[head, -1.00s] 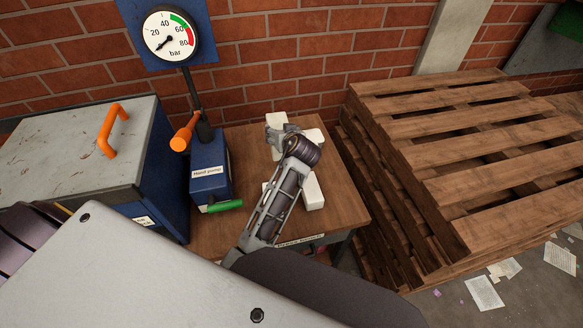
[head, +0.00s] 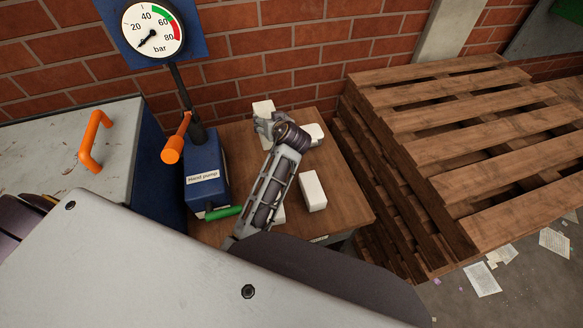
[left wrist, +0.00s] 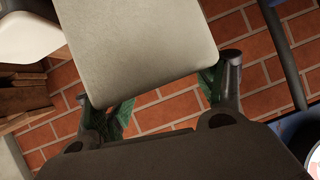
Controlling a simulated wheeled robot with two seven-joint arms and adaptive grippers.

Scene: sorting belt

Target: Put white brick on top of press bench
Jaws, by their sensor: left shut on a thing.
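My left gripper (head: 264,123) is shut on a white brick (head: 263,108) near the back of the wooden press bench (head: 345,195). In the left wrist view the brick (left wrist: 140,45) fills the space between the fingers of the gripper (left wrist: 162,95). Whether its underside touches the bench top is hidden. A second white brick (head: 314,135) is just right of the gripper. A third (head: 313,191) lies nearer the front, and a further white piece (head: 280,214) is partly behind my arm. My right gripper is out of view.
A blue hand pump (head: 205,170) with orange and green handles stands on the bench's left side, below a pressure gauge (head: 152,35). A grey-topped blue cabinet (head: 50,150) is at left. Stacked wooden pallets (head: 470,150) border the right. A brick wall (head: 290,50) stands behind.

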